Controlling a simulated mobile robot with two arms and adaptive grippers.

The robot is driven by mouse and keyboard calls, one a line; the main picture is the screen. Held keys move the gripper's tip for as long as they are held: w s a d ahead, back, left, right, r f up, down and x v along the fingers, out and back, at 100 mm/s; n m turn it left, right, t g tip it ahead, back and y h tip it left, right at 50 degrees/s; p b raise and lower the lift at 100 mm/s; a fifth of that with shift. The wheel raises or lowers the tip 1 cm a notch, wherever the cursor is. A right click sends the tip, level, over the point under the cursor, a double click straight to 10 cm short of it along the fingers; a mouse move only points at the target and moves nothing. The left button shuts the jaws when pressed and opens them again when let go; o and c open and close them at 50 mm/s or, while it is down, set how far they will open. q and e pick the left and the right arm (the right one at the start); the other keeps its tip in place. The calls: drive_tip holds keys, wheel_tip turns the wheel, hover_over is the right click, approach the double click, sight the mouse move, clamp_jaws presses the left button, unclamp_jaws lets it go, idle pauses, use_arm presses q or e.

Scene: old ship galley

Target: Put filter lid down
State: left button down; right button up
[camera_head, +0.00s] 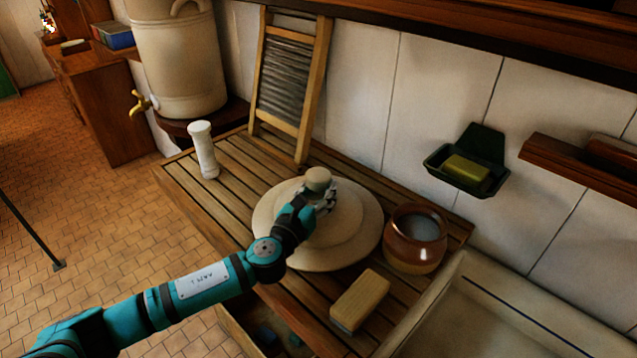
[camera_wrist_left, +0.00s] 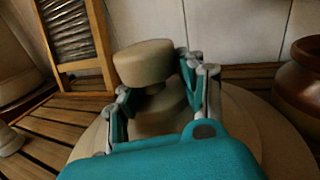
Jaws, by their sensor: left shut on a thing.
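The filter lid (camera_head: 352,235) is a wide round cream disc with a raised middle and a knob (camera_head: 318,179) on top. It lies over the slatted wooden draining board, knob up; whether its underside touches the slats I cannot tell. My left gripper (camera_head: 322,198) is shut on the lid's knob. In the left wrist view the knob (camera_wrist_left: 143,64) stands between the two fingers (camera_wrist_left: 155,95), with the lid (camera_wrist_left: 258,125) spreading below. The cream water filter (camera_head: 180,65) with a brass tap stands at the back left, its top cut off by the frame. My right gripper is not in view.
On the draining board (camera_head: 228,200), a white cylinder (camera_head: 203,150) stands left, a washboard (camera_head: 290,85) leans behind, a brown pot (camera_head: 415,240) stands right of the lid and a yellow block (camera_head: 360,300) lies in front. A sink (camera_head: 500,310) is at right.

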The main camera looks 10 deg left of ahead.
use_arm(q)
drive_tip(key=shift+r, duration=0.2)
drive_tip(key=c, duration=1.1)
unclamp_jaws()
drive_tip(key=shift+f, duration=0.25)
drive_tip(key=o, duration=0.3)
drive_tip(key=shift+s, duration=0.1)
drive_tip(key=shift+o, duration=0.2)
drive_tip(key=shift+r, duration=0.15)
drive_tip(key=shift+s+a, duration=0.1)
drive_tip(key=shift+s, duration=0.1)
drive_tip(key=b+v, duration=0.2)
drive_tip(key=v, duration=0.8)
drive_tip(key=shift+s+b, duration=0.35)
drive_tip(key=shift+s, duration=0.05)
drive_tip(key=shift+s+a, duration=0.15)
drive_tip(key=shift+s, duration=0.25)
